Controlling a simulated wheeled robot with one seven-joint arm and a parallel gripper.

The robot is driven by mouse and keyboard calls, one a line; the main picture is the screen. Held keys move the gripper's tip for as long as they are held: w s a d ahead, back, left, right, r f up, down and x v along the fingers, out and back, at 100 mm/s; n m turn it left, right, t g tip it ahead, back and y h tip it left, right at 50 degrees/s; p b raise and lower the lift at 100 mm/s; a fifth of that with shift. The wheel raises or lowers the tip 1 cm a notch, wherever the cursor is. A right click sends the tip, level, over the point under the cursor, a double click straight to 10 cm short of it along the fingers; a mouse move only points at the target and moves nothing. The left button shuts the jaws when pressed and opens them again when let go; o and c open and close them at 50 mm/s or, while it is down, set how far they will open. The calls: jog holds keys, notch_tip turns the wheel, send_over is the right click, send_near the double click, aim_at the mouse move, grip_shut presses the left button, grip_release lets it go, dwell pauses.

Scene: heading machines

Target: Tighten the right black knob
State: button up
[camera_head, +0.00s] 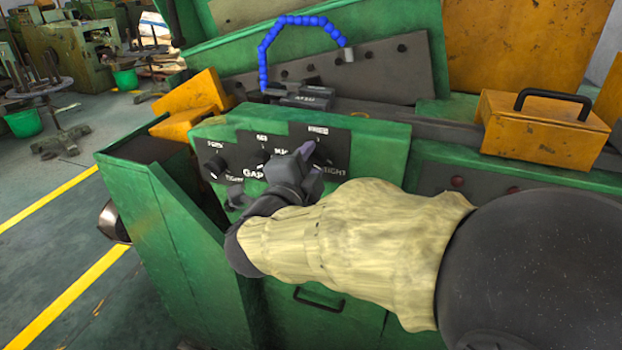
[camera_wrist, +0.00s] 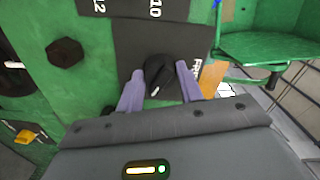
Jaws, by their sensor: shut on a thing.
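The right black knob (camera_head: 321,154) is on the dark label plate at the right of the green panel (camera_head: 385,150), beside the word "TIGHT". My gripper (camera_head: 309,160) is at this knob and partly covers it. In the wrist view, the black knob (camera_wrist: 161,74) with a white pointer line sits between the two purple fingers of my gripper (camera_wrist: 160,88), one on each side. My gripper is shut on the knob. Two other black knobs, the left one (camera_head: 215,166) and the middle one (camera_head: 257,160), are to its left on the same panel.
An orange box (camera_head: 540,130) with a black handle stands on the machine at right. A blue segmented hose (camera_head: 265,55) arches above the panel. In the wrist view, a dark hexagonal bolt head (camera_wrist: 65,52) is left of the knob. Open floor lies at left.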

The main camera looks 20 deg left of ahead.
jog(key=shift+m, duration=0.3)
jog(key=o, duration=1)
jog(key=shift+w, duration=0.15)
jog(key=s, duration=0.5)
jog(key=s+a, duration=0.1)
jog(key=s, duration=0.5)
jog(key=s+b, duration=0.1)
jog(key=s, duration=0.5)
jog(key=shift+s+a, duration=0.15)
jog(key=shift+s, duration=0.1)
jog(key=shift+w, duration=0.1)
